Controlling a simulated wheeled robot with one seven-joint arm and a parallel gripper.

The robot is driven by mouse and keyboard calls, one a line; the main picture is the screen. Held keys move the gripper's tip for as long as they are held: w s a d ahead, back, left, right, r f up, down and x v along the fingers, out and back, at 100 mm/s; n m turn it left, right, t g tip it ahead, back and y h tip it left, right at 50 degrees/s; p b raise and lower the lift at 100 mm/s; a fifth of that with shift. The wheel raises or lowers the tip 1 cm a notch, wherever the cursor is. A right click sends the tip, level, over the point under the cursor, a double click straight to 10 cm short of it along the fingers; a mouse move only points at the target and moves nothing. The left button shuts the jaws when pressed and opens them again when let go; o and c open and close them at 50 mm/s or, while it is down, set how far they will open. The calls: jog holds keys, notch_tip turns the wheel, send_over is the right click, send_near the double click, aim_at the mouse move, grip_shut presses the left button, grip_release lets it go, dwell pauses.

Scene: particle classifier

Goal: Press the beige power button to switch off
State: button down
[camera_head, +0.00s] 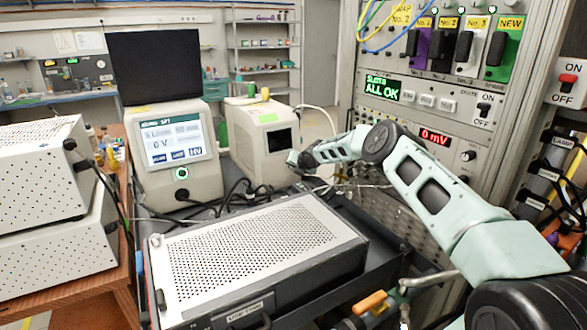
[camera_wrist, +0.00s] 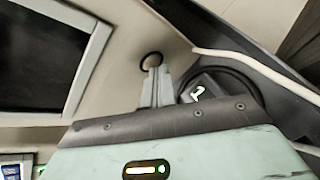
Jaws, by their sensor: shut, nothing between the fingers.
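The beige power button (camera_wrist: 151,57) shows in the wrist view as a small round beige cap in a dark ring, on the front of a beige box below the corner of its dark screen (camera_wrist: 50,60). My gripper (camera_wrist: 154,69) is shut and empty, its fingertips overlapping the button's lower part. I cannot tell whether they touch or press it. In the head view the beige box (camera_head: 241,140) stands behind the perforated case, and my gripper (camera_head: 294,159) is at its lower right front. The button cannot be made out there.
A beige unit with a lit screen (camera_head: 174,142) and a green-lit button (camera_head: 182,174) stands left of the box. A perforated metal case (camera_head: 250,240) lies in front. An instrument rack (camera_head: 440,100) rises at the right. Dark cables run around the box's base.

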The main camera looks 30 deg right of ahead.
jog(key=shift+s, duration=0.1)
jog(key=shift+s+a+p, duration=0.15)
jog(key=shift+s+p, duration=0.15)
jog(key=shift+s, duration=0.1)
jog(key=shift+s+d, duration=0.4)
jog(key=shift+s, duration=0.35)
